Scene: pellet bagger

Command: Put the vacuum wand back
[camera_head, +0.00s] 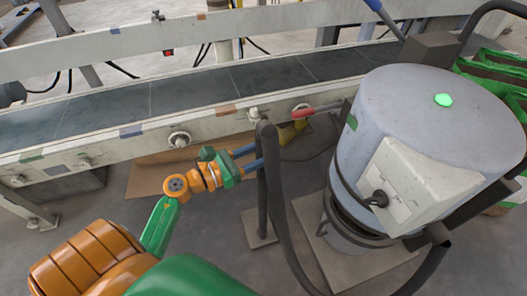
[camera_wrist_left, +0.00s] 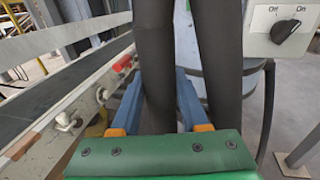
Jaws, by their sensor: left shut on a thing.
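The vacuum wand (camera_head: 263,192) is a dark upright tube that bends over at the top into a dark hose (camera_head: 283,225). My left gripper (camera_head: 257,157), with blue fingers, is shut on the tube just below the bend. In the left wrist view the wand (camera_wrist_left: 156,50) runs between the fingers (camera_wrist_left: 160,82), and the hose (camera_wrist_left: 220,60) passes to the right. The grey drum-shaped vacuum (camera_head: 400,115) stands to the right of the wand. The wand's lower end is near a floor plate (camera_head: 257,232); I cannot tell whether it touches. My right gripper is not in view.
A conveyor (camera_head: 130,102) runs behind, with a red-handled part (camera_head: 302,113) near the wand. The vacuum's control box (camera_head: 427,185) carries a dark knob (camera_wrist_left: 286,29). Floor in front of the wand is clear.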

